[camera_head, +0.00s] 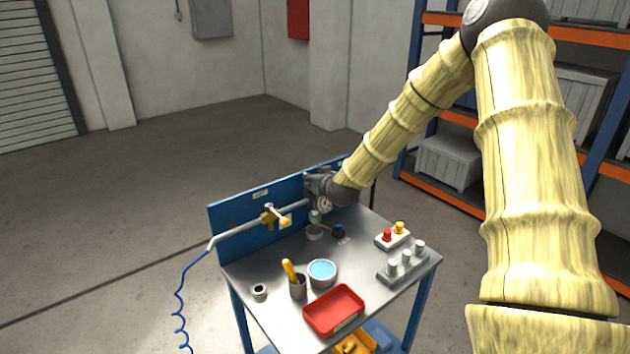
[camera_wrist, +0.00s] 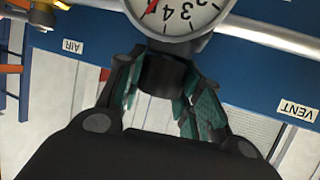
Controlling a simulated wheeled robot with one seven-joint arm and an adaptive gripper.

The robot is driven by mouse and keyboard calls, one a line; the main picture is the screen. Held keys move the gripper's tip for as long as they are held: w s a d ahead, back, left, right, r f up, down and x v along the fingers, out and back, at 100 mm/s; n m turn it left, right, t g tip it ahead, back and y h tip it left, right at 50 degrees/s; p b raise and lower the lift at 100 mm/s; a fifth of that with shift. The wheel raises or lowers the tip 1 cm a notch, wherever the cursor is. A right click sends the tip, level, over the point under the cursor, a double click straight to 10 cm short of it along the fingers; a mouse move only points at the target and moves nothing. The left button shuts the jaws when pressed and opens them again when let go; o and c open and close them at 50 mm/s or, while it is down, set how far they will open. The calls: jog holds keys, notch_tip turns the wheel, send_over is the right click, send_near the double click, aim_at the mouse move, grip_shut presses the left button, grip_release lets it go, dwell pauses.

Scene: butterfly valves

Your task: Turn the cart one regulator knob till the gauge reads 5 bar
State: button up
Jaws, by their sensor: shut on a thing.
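The regulator knob (camera_wrist: 163,75) is black and sits just below the gauge in the wrist view. My gripper (camera_wrist: 166,92) is shut on it, with a finger on each side. The white gauge (camera_wrist: 180,14) is cut off by the top edge and appears upside down. Its numbers 3 and 4 show, and part of a red needle lies to the left of the 4; the exact reading cannot be told. In the head view my gripper (camera_head: 318,187) is at the blue back panel of the cart (camera_head: 232,226); the knob is hidden there.
A grey pipe with a yellow-handled valve (camera_head: 272,216) runs along the panel left of my gripper. AIR (camera_wrist: 72,46) and VENT (camera_wrist: 297,110) labels flank the knob. The cart top holds a red tray (camera_head: 334,311), a cup with a yellow-handled tool (camera_head: 297,286) and a block of grey cylinders (camera_head: 404,264).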

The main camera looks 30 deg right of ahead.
jog(key=o, duration=1.1)
jog(key=shift+c, duration=0.2)
jog(key=shift+s+r, duration=0.1)
jog(key=v, duration=1.1)
jog(key=shift+s, duration=0.4)
